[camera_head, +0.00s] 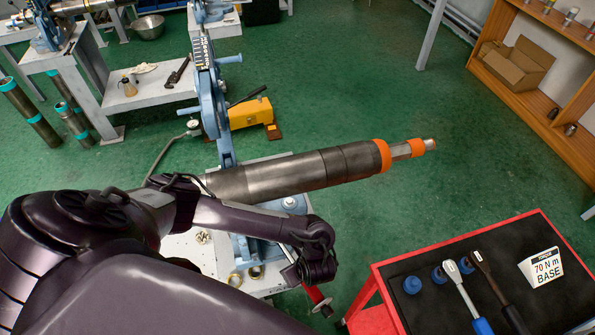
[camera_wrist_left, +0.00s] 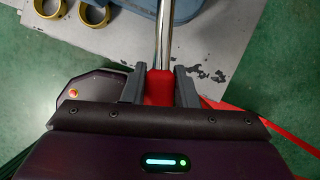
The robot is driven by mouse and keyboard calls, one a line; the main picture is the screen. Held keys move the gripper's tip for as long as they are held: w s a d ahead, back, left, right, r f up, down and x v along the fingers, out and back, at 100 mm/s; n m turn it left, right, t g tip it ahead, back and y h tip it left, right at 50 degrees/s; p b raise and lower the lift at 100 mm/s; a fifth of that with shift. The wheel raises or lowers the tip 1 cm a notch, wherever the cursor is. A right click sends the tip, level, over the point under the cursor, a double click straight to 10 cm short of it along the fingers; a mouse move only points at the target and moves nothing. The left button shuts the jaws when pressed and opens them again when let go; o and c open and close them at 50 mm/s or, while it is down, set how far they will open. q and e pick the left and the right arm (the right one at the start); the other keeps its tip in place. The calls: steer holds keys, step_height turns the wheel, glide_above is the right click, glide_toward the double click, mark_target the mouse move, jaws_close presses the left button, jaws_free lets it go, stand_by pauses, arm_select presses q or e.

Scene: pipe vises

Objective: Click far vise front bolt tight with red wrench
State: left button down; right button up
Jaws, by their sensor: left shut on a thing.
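My left gripper (camera_wrist_left: 160,90) is shut on the red handle (camera_wrist_left: 158,88) of a wrench in the left wrist view. Its chrome shaft (camera_wrist_left: 163,35) runs up between the fingers and out of the frame. In the head view the red handle end (camera_head: 318,300) shows below my left wrist, over the stand's right edge. A blue vise frame (camera_head: 212,105) rises behind the large dark pipe (camera_head: 315,170), and blue vise parts show below the pipe with a bolt head (camera_head: 290,202). The wrench's head and its contact with any bolt are hidden. My right gripper is not in view.
Brass rings (camera_wrist_left: 97,13) lie on the stand. The pipe with orange bands juts right. Green floor is free beyond it.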

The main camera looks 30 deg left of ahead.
arm_select(q)
steer(key=shift+f, duration=0.35)
stand_by(1.0)
steer(key=shift+s+f+b, duration=0.1)
steer(key=shift+s+b, duration=0.05)
steer(key=shift+b, duration=0.15)
steer(key=shift+s+a+m, duration=0.15)
steer(key=shift+s+m, duration=0.1)
steer(key=shift+m, duration=0.05)
steer(key=shift+s+a+b, duration=0.1)
steer(key=shift+s+b, duration=0.15)
steer(key=shift+b, duration=0.05)
steer(key=shift+w+d+r+p, duration=0.25)
steer(key=shift+w+p, duration=0.2)
steer(key=shift+p, duration=0.4)
steer(key=shift+w+d+f+n+p, duration=0.15)
steer(key=shift+w+n+p, duration=0.25)
steer(key=shift+w+n, duration=0.2)
steer(key=shift+f, duration=0.1)
